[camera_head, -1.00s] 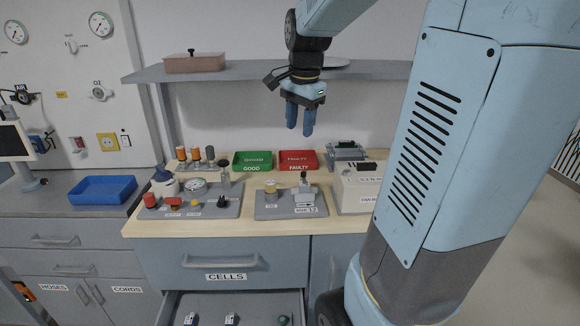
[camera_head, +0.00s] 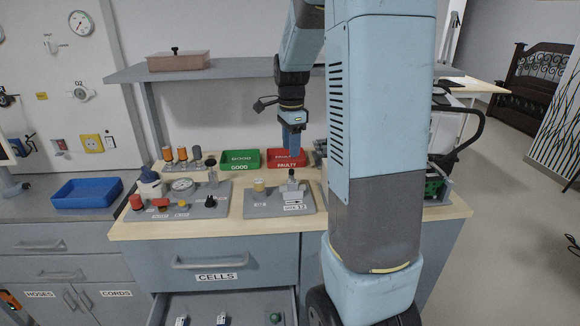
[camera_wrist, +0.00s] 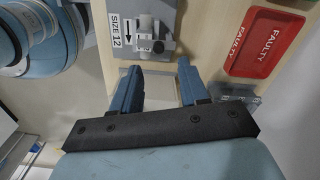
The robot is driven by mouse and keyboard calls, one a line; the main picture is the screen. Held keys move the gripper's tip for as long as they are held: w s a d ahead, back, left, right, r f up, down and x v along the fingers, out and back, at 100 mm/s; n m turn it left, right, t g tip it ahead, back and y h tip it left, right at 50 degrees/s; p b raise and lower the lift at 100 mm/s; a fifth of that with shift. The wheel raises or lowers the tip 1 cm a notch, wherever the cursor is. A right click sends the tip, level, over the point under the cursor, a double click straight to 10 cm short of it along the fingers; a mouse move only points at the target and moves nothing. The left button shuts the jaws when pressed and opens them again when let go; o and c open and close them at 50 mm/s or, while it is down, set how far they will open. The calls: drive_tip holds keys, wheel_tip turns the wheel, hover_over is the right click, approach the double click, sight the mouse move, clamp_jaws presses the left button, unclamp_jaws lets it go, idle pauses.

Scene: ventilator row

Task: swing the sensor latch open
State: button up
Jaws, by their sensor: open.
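A grey plate (camera_head: 262,205) on the bench carries a light grey block with a dark knob, which I take for the sensor latch (camera_head: 292,188). A label reading SIZE 12 and an arrow are beside it. The wrist view shows the latch block (camera_wrist: 148,32) beyond the fingertips, with the arrow and label to its left. My gripper (camera_head: 294,148) hangs above and behind the latch, in front of the red tray. In the wrist view my gripper (camera_wrist: 158,70) is open and empty, its blue fingers apart and not visibly touching the latch. Whether the latch is closed is unclear.
A red FAULTY tray (camera_head: 287,165) and green GOOD tray (camera_head: 247,168) stand behind the plate. Another grey plate (camera_head: 135,208) with a gauge and knobs is to the left. A shelf (camera_head: 225,70) spans above. An open drawer (camera_head: 270,301) juts out below.

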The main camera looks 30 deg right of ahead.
sight(291, 169)
wheel_tip(291, 169, down, 7)
drive_tip(key=shift+f, duration=0.15)
drive_tip(key=shift+c, duration=0.3)
clamp_jaws()
drive_tip(key=shift+a, duration=0.15)
idle(0.3)
